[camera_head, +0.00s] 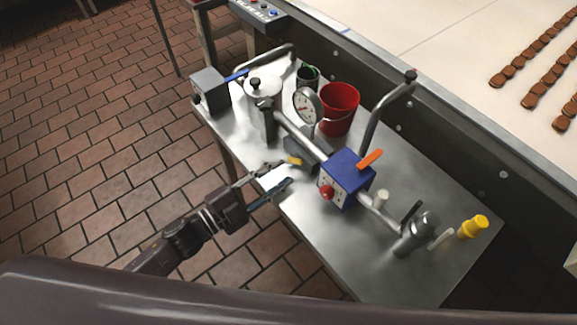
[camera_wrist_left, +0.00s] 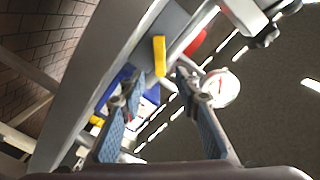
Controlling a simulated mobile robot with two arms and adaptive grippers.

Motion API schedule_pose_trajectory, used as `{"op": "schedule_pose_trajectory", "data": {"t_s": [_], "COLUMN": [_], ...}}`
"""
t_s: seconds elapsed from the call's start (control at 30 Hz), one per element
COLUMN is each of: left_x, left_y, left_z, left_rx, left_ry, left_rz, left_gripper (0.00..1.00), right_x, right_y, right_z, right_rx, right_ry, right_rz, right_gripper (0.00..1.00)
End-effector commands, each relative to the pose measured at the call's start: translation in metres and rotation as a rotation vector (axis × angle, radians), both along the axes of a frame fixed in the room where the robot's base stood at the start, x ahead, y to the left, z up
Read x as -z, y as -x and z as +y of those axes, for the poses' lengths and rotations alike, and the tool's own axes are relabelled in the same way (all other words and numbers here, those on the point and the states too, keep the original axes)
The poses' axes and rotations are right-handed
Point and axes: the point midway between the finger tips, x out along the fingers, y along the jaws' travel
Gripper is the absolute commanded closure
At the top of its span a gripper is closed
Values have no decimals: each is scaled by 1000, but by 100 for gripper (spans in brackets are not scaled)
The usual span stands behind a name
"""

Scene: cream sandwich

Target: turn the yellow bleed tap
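The yellow bleed tap (camera_head: 295,161) is a small yellow handle low on the pipework, left of the blue box. In the left wrist view it is a short yellow bar (camera_wrist_left: 159,55) just beyond my fingertips. My left gripper (camera_head: 279,174) reaches in over the table's near edge. Its two fingers are spread, with a clear gap between them. The left wrist view shows the same open fingers (camera_wrist_left: 160,84), with the tap in line with the gap. They seem to hold nothing, and I cannot tell if they touch the tap. My right gripper does not show.
A blue box (camera_head: 346,180) with a red knob (camera_head: 326,192) and an orange lever (camera_head: 370,159) stands right of the tap. A gauge (camera_head: 307,106) and red bucket (camera_head: 339,111) stand behind. A yellow-topped item (camera_head: 473,226) is at the far right. The table front (camera_head: 345,260) is clear.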

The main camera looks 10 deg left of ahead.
Motion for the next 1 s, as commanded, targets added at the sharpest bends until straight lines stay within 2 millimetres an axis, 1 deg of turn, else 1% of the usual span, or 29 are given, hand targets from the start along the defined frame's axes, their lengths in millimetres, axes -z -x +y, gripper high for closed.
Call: {"op": "schedule_pose_trajectory", "data": {"t_s": [0.03, 0.1, 0.2, 0.33, 0.5, 0.83, 0.87, 0.93, 0.97, 1.0], "left_x": [2, 2, 1, 1, 0, 1, 4, 17, 28, 45], "left_y": [10, 21, 35, 47, 55, 55, 54, 49, 46, 41], "left_z": [9, 20, 33, 46, 54, 55, 57, 64, 70, 80], "left_rx": [0, 0, 1, 1, 1, -1, -8, -41, -66, -109], "left_ry": [-4, -4, -1, -2, 0, 0, -1, -3, -4, -6], "left_rz": [4, 4, 3, 2, 0, 2, 8, 40, 63, 104], "left_gripper": [70, 70, 70, 70, 70, 70, 70, 70, 70, 70], "right_x": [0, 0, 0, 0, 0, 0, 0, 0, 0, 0], "right_y": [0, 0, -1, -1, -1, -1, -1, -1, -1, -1], "right_z": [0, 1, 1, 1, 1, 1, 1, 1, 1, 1], "right_rx": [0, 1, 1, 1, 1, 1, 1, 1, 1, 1], "right_ry": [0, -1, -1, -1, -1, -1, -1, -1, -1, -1], "right_rz": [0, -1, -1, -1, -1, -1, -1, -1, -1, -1], "right_gripper": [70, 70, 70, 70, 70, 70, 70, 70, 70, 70]}}
